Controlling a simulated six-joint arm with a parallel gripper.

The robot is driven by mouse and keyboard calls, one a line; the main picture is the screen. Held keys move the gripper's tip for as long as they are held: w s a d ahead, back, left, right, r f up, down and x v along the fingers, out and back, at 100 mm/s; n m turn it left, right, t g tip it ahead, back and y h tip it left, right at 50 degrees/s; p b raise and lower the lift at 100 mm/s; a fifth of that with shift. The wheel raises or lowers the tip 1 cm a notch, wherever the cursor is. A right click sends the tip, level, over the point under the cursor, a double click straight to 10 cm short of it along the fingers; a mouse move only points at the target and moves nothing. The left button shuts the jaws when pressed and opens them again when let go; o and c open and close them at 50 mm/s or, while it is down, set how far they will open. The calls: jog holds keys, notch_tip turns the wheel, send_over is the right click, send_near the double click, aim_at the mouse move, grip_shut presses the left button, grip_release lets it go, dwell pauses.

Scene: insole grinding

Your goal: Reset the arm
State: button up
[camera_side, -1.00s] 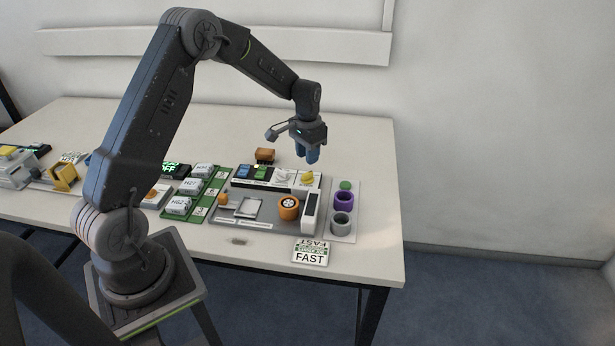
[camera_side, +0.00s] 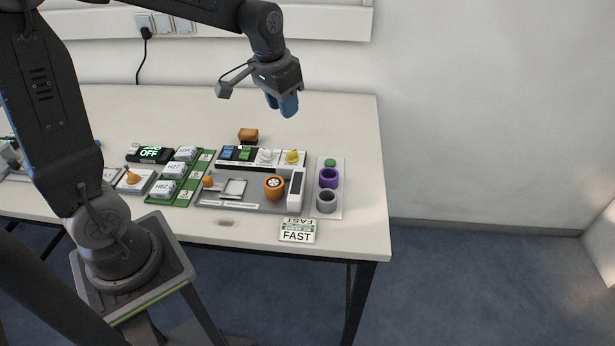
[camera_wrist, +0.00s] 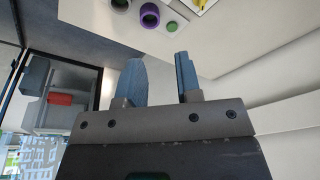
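My gripper (camera_side: 283,105) hangs high above the back part of the table, pointing down and a little tilted. In the wrist view my gripper (camera_wrist: 160,75) shows two blue fingers standing apart with nothing between them. The grinding station (camera_side: 240,205) lies on the table below and in front of it, well apart from the fingers. It carries an orange wheel (camera_side: 274,187), a white block (camera_side: 296,188) and knobs. A purple ring (camera_side: 328,178) and a grey ring (camera_side: 326,201) stand at its right; the purple ring also shows in the wrist view (camera_wrist: 149,15).
A FAST card (camera_side: 297,231) lies near the front edge. The table's back right (camera_side: 345,125) is clear, with a wall behind.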

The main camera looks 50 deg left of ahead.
jog(key=s+d+r+t, duration=0.1)
jog(key=s+d, duration=0.3)
jog(key=s, duration=0.4)
jog(key=s+d+r+t, duration=0.2)
jog(key=s+d+r, duration=0.1)
jog(key=s, duration=0.6)
jog(key=shift+s+d+h, duration=0.3)
jog(key=shift+d, duration=0.2)
